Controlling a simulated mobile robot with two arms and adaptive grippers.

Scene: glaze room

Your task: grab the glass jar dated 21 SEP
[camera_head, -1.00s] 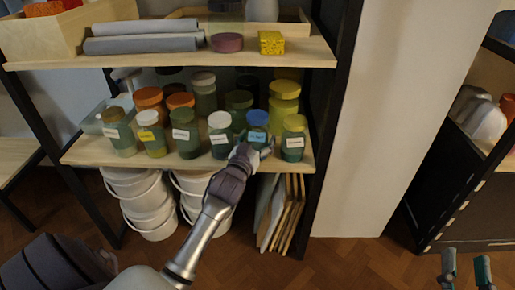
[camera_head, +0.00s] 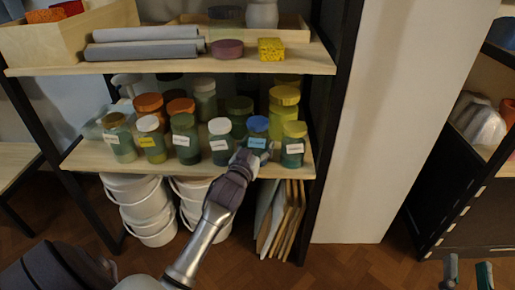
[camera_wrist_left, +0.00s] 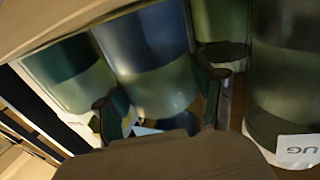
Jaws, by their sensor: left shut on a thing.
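A jar with a blue lid (camera_head: 257,123) and a pale blue label stands in the front row of the middle shelf; its label is too small to read. My left gripper (camera_head: 258,153) is at its lower front. In the left wrist view my left gripper (camera_wrist_left: 160,108) is shut on this jar (camera_wrist_left: 158,85), one finger on each side. Its label is mostly hidden there. A neighbouring jar (camera_wrist_left: 270,125) has a white label showing "UG" upside down. My right gripper (camera_head: 468,272) is open and empty at the bottom right, its fingertips apart.
Several other jars crowd the middle shelf (camera_head: 85,155), including a white-lidded one (camera_head: 219,127) to the left and a yellow-green-lidded one (camera_head: 294,130) to the right. The upper shelf (camera_head: 200,68) hangs above. White buckets (camera_head: 150,215) and upright boards (camera_head: 285,220) stand below.

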